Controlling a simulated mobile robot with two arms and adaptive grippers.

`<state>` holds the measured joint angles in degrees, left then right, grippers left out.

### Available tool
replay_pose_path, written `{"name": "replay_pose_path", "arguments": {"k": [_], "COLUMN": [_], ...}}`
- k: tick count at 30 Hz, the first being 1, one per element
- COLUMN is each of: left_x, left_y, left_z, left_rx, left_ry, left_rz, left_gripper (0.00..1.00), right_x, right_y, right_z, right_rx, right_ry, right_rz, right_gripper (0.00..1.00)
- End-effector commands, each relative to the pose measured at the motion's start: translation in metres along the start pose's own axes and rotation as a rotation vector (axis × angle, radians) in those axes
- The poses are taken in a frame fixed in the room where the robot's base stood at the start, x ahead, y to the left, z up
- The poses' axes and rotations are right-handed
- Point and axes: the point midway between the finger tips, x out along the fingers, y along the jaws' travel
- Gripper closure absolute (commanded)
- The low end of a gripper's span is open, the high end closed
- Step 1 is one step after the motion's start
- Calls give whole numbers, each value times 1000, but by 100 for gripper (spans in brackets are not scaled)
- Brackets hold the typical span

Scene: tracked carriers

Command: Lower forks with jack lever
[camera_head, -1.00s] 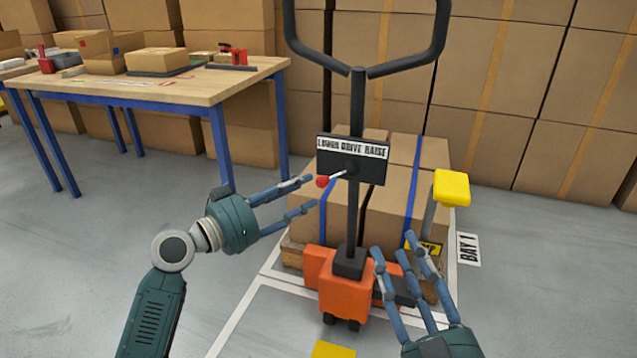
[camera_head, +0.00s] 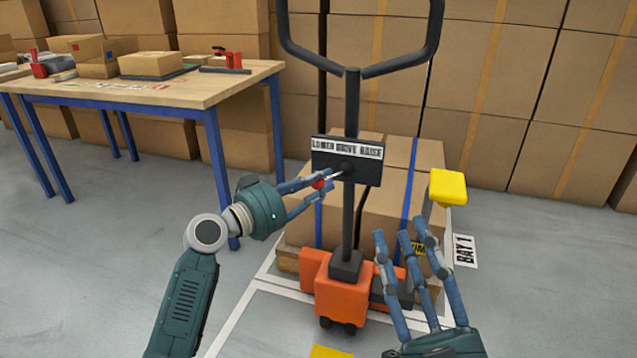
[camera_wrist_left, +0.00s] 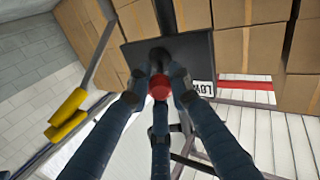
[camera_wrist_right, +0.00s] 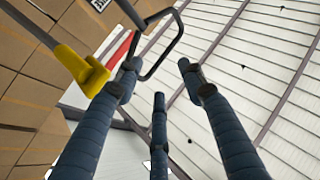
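The jack lever's red knob (camera_head: 320,184) sticks out on a thin rod from the black plate (camera_head: 347,168) on the pallet jack's upright. The plate reads LOWER DRIVE RAISE. My left gripper (camera_head: 323,186) has its fingers on both sides of the knob. In the left wrist view the knob (camera_wrist_left: 160,87) sits between the fingertips, very near them; I cannot tell whether they touch it. My right gripper (camera_head: 407,238) is open and empty, in front of the pallet load, below the yellow-topped post (camera_head: 447,188). The post also shows in the right wrist view (camera_wrist_right: 85,68).
The orange pallet jack (camera_head: 342,290) stands at a pallet of cartons (camera_head: 390,200) inside white floor lines by the BAY 1 sign (camera_head: 464,250). Its loop handle (camera_head: 352,72) rises above the plate. A workbench (camera_head: 190,90) stands at left; stacked cartons (camera_head: 540,90) line the back.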

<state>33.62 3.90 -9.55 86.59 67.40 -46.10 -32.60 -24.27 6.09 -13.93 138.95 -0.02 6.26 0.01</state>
Motion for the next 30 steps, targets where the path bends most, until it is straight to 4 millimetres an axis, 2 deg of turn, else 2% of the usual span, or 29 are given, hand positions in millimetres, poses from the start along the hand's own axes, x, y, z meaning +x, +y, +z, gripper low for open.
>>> {"name": "replay_pose_path", "arguments": {"k": [8, 11, 16, 20, 24, 30], "left_x": [0, 0, 0, 0, 0, 0], "left_y": [0, 1, 4, 6, 10, 14], "left_z": [0, 0, 0, 0, 1, 3], "left_rx": [0, 0, 0, -2, -2, 0], "left_ry": [0, 0, 7, 14, 25, 31], "left_rz": [-2, -8, -30, -60, -100, -128], "left_gripper": [100, 100, 100, 100, 100, 100], "right_x": [0, 1, -4, -17, -44, -88], "right_y": [0, 1, 6, 11, 17, 24], "right_z": [1, 9, 41, 78, 120, 160], "right_rx": [0, -2, -9, -13, -18, -21], "right_ry": [-5, -44, -197, -377, -595, -843], "right_rz": [0, 2, 11, 20, 33, 49], "right_gripper": [60, 60, 60, 60, 60, 60]}}
